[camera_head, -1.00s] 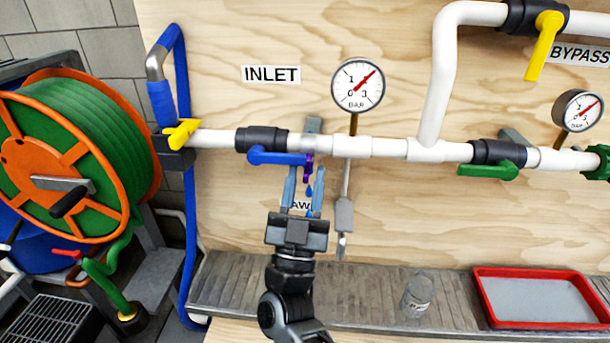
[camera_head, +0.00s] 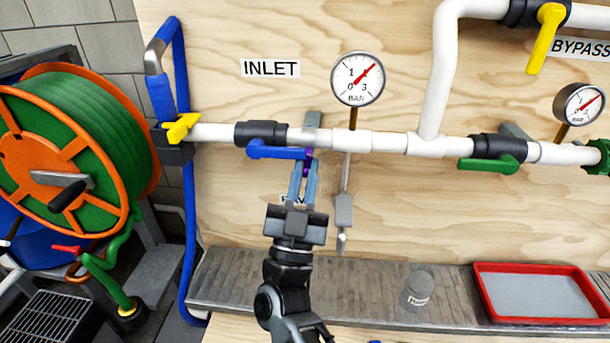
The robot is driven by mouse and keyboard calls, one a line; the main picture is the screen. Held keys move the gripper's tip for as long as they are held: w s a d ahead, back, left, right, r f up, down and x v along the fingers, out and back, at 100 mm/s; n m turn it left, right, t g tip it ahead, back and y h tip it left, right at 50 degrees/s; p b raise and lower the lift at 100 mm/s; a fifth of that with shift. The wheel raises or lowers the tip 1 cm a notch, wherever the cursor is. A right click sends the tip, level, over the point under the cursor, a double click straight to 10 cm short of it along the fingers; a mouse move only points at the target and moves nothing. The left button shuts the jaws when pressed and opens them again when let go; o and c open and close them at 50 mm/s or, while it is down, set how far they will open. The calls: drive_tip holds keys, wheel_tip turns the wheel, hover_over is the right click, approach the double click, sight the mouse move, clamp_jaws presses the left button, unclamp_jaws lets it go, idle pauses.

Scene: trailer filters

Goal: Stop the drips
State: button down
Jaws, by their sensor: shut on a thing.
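My gripper (camera_head: 302,180) reaches up under the white inlet pipe (camera_head: 335,140). Its two blue-grey fingers are closed together on a small purple tap (camera_head: 308,157) that hangs from the pipe, and they hide most of it. The blue valve handle (camera_head: 275,151) lies along the pipe just above the fingertips, to their left. No falling drops show by the fingers; the space right under the tap is covered by my gripper. A small blue spot (camera_head: 374,341) shows at the bottom edge.
An inlet gauge (camera_head: 358,78) and a hanging grey metal piece (camera_head: 343,210) are close right of my gripper. A green-handled valve (camera_head: 487,163) and a yellow bypass handle (camera_head: 543,38) are further right. A jar (camera_head: 418,289) and red tray (camera_head: 480,300) stand below. A hose reel (camera_head: 75,150) is left.

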drive_tip(key=m+g+h+b, duration=0.1)
drive_tip(key=m+h, duration=0.1)
drive_tip(key=m+h+b, duration=0.1)
drive_tip(key=m+h, duration=0.1)
drive_tip(key=m, duration=0.1)
drive_tip(key=shift+a+m+g+h, duration=0.15)
drive_tip(key=shift+m+g+h, duration=0.15)
drive_tip(key=shift+g+h, duration=0.1)
drive_tip(key=c, duration=1.2)
unclamp_jaws()
drive_tip(key=shift+b+v, duration=0.8)
drive_tip(key=shift+v, duration=3.05)
drive_tip(key=shift+c, duration=0.2)
